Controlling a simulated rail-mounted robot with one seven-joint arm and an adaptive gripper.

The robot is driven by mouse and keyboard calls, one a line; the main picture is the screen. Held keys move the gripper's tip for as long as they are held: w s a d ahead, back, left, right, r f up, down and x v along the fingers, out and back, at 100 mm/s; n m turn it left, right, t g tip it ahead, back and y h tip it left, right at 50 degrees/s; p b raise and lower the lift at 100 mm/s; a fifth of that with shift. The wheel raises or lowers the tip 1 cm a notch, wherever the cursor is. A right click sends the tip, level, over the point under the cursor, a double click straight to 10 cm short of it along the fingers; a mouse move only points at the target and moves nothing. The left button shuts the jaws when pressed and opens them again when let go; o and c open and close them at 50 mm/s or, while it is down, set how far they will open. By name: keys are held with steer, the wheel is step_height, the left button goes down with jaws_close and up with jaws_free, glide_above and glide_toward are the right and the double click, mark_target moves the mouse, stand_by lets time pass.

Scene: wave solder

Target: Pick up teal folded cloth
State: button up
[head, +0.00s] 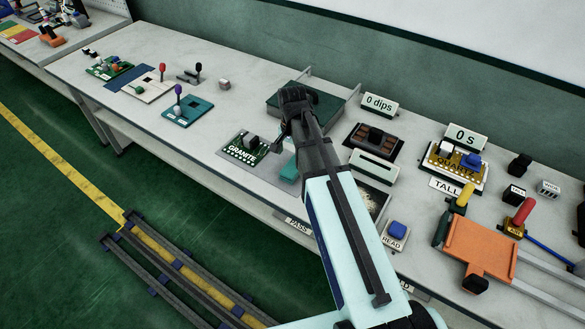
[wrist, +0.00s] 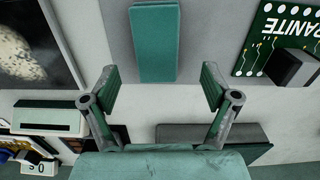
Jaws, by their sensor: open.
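The teal folded cloth (wrist: 155,45) lies flat on a grey patch at the top middle of the wrist view. In the head view a teal strip of it (head: 289,170) shows beside my arm, which hides the rest. My gripper (wrist: 160,85) is open and empty, with its two fingers spread wider than the cloth. In the head view my gripper (head: 281,146) hangs over the bench between the green board and the cloth.
A green GRANITE board (head: 245,147) with a dark block lies left of the cloth in the head view; it also shows at right in the wrist view (wrist: 285,40). A dark green box (head: 335,107) stands behind. A dark-framed picture plate (wrist: 35,50) lies on the other side.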

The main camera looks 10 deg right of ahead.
mark_target(292, 166)
steer(key=shift+s+f+p, duration=0.25)
steer(key=shift+f+p, duration=0.3)
steer(key=shift+f, duration=0.45)
steer(key=shift+f+p, duration=0.45)
steer(key=shift+f, duration=1.2)
steer(key=c, duration=1.1)
